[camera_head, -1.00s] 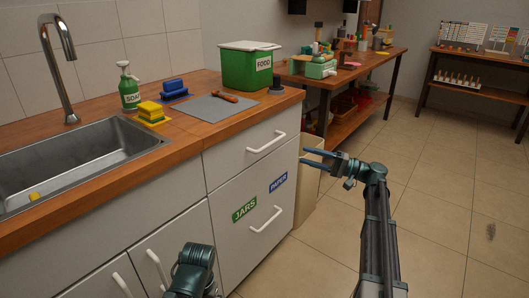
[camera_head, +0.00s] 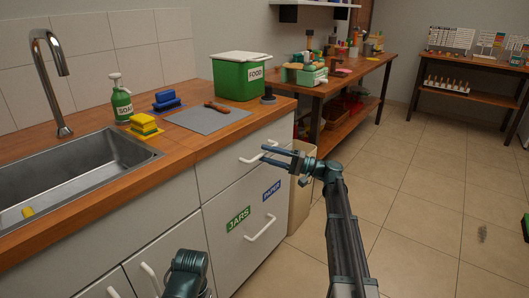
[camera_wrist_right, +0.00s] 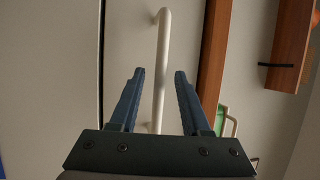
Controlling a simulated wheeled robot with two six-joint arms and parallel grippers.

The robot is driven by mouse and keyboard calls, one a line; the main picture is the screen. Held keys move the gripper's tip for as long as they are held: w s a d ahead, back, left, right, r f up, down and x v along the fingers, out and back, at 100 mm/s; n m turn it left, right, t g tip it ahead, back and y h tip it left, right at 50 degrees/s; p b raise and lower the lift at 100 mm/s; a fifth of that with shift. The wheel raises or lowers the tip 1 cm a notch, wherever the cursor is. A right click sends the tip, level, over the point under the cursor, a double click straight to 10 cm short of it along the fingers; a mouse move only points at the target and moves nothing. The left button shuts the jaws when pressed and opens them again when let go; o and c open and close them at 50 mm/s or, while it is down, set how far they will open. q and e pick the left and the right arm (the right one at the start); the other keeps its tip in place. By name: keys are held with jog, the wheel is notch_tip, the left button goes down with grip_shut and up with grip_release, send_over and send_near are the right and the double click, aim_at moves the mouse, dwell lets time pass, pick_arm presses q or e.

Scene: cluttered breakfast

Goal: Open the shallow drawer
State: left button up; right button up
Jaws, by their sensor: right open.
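The shallow drawer (camera_head: 222,172) is the upper white front below the counter, and it looks shut. Its white bar handle (camera_head: 249,159) also shows in the right wrist view (camera_wrist_right: 163,40), running up the picture. My right gripper (camera_head: 264,154) is open at the handle, its fingers pointing at the drawer front. In the right wrist view, the handle lies between the two fingertips (camera_wrist_right: 160,73), with a gap visible on both sides. I cannot tell whether the fingertips reach past the bar. Part of my left arm shows at the bottom, but its gripper is out of view.
A deeper front (camera_head: 215,220) with JARS and PAPER labels and its own handle (camera_head: 262,230) lies below. The counter above holds a green FOOD bin (camera_head: 232,80), a grey mat (camera_head: 200,122), sponges and a soap bottle. Open tiled floor (camera_head: 420,220) lies to the right.

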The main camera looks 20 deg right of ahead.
jog(key=shift+x, duration=0.8)
jog(key=shift+d, duration=0.1)
grip_shut()
dwell(0.9)
